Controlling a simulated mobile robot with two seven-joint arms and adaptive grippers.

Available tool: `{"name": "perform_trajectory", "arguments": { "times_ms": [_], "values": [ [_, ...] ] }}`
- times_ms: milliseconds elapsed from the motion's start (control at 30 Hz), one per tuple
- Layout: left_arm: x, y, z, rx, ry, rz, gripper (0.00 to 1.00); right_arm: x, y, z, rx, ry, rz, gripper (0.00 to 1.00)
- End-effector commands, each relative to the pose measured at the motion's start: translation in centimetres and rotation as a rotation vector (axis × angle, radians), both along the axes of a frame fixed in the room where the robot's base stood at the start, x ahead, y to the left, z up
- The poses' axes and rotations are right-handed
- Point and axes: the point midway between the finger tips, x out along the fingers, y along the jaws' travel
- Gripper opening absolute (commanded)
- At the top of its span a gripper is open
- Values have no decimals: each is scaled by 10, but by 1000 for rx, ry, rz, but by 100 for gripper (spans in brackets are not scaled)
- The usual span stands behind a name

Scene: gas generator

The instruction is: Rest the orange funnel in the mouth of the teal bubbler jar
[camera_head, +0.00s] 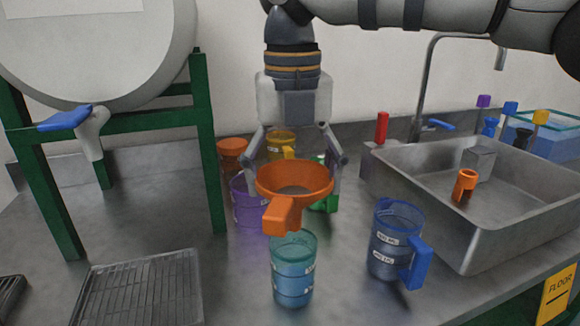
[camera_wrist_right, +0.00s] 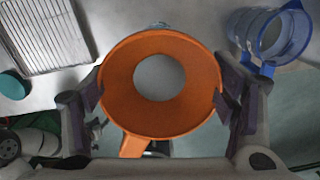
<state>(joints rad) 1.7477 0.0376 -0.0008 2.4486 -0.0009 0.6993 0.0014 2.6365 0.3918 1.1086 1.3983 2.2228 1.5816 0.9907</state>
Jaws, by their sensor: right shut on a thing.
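The orange funnel (camera_head: 295,180) is held upright, wide rim up, with its block handle toward the head camera. My right gripper (camera_head: 298,182) is shut on it, one finger at each side of the rim. In the wrist view the funnel (camera_wrist_right: 160,112) fills the middle between the fingers (camera_wrist_right: 160,100), and grey shows through its hole. The teal bubbler jar (camera_head: 293,272) stands on the counter, just below the funnel's handle in the head view. Whether the funnel touches it cannot be told. In the wrist view the jar is mostly hidden behind the funnel. My left gripper is not in view.
A blue jug (camera_head: 394,243) stands right of the jar. Purple (camera_head: 248,205), orange (camera_head: 232,152), yellow (camera_head: 281,143) and green (camera_head: 327,197) vessels crowd behind the funnel. The sink (camera_head: 470,235) is at the right. A drain grid (camera_head: 140,290) and a green stand (camera_head: 210,140) are left.

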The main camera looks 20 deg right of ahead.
Motion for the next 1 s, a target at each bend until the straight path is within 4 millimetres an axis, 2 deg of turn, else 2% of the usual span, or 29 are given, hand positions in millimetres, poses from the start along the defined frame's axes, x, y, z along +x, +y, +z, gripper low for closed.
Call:
{"name": "perform_trajectory", "arguments": {
  "times_ms": [33,167,633,800,1000],
  "values": [
    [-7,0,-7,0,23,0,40,1,0,-11,0,10,2,49],
    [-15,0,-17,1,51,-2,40,1,0,-20,1,7,1,49],
    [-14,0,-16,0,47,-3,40,0,0,-59,0,-2,1,49],
    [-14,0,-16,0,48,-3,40,0,0,-68,0,-1,0,49],
    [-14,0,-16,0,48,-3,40,0,0,-71,1,-2,0,49]
  ]
}}
